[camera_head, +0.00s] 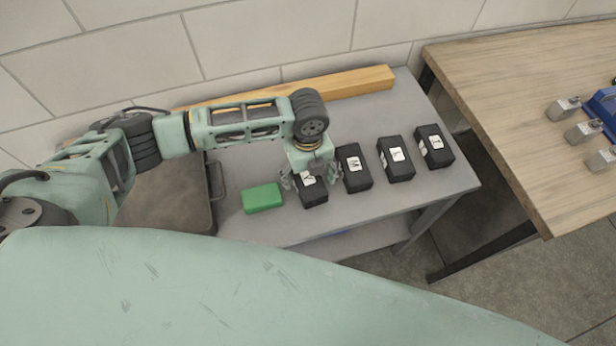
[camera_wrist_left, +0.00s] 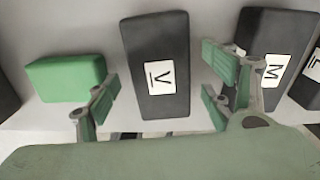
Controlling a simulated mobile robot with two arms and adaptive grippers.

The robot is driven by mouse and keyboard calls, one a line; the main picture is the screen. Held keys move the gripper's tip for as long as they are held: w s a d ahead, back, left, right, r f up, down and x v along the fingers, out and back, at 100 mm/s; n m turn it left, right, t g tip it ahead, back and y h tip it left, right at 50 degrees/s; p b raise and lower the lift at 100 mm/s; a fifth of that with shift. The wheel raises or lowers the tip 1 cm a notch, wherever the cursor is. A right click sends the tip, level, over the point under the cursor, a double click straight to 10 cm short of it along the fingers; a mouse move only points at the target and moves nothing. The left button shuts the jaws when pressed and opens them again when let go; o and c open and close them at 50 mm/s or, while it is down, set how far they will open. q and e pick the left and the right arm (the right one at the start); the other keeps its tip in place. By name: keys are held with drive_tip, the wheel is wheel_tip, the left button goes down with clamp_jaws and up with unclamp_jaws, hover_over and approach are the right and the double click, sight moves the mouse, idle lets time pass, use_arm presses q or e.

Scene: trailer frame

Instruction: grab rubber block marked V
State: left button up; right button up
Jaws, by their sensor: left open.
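The black rubber block marked V (camera_head: 313,192) lies on the grey table (camera_head: 262,228), between a green block and the block marked M. My left gripper (camera_head: 312,184) is above it and hides part of it in the head view. In the left wrist view the V block (camera_wrist_left: 158,62) stands centred between the two green-padded fingers of my left gripper (camera_wrist_left: 162,98), which are open and empty. Its label shows an underlined V. A gap shows between the block and each finger. My right gripper is not in view.
The green block (camera_head: 263,197) lies left. The M block (camera_head: 354,168) lies close right, near a finger, with two more black blocks (camera_head: 396,159) (camera_head: 434,146) beyond. A wooden beam (camera_head: 350,84) lies along the back. A dark tray (camera_head: 170,205) stands left. A wooden table (camera_head: 530,110) stands right.

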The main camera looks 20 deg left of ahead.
use_arm(q)
wheel_tip(320, 180, down, 2)
drive_tip(key=shift+w+f, duration=0.1)
drive_tip(key=shift+f, duration=0.15)
drive_tip(key=c, duration=1.6)
drive_tip(key=shift+r, duration=0.1)
drive_tip(key=shift+c, duration=0.6)
